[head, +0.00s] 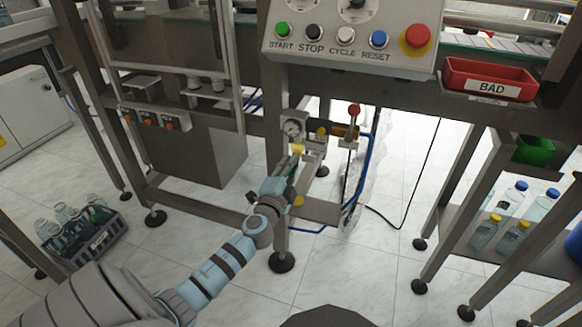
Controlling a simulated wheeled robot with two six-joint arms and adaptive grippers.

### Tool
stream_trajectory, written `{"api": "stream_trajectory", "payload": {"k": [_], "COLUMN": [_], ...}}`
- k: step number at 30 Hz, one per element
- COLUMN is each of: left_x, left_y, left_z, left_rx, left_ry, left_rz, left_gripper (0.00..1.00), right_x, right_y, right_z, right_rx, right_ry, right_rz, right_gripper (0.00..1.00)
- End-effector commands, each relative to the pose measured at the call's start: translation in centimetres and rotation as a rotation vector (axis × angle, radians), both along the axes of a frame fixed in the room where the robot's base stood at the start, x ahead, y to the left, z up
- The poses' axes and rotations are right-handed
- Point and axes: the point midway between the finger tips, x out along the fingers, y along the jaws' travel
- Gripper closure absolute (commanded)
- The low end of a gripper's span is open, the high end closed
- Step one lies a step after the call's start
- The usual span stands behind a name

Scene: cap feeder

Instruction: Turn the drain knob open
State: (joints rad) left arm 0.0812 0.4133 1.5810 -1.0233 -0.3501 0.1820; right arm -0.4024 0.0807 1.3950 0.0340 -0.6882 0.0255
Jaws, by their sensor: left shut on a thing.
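My left gripper (292,165) reaches up from the lower left to the air unit under the control panel. Its jaws are shut at a small yellow part (298,148), which I take to be the drain knob. The fingers hide most of it, so I cannot tell how far it is turned. A round pressure gauge (292,128) sits just above the fingertips. A second yellow part (299,201) shows just below and right of the gripper. My right gripper is not in view.
A red-knobbed lever (354,110) and blue hose (366,160) stand close right of the gripper. The control panel (350,55) overhangs above. A bottle crate (95,240) is on the floor left; a red BAD bin (488,78) is at right.

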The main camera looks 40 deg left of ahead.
Motion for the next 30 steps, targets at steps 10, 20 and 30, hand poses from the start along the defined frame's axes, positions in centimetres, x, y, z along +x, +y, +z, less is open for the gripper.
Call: {"api": "stream_trajectory", "payload": {"k": [10,20,30], "left_x": [-0.04,-0.04,-0.03], "left_y": [0.03,0.02,0.02], "left_z": [-0.1,-0.12,-0.11], "left_rx": [0.154,0.188,0.187], "left_ry": [0.056,0.068,0.067], "left_rz": [0.001,0.0,0.0], "left_gripper": [1.0,1.0,0.66], "right_x": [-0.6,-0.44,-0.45], "right_y": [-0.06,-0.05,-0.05], "right_z": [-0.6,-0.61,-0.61], "right_rx": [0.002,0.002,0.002], "right_ry": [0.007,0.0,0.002], "right_rz": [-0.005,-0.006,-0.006], "right_gripper": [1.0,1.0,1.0]}}
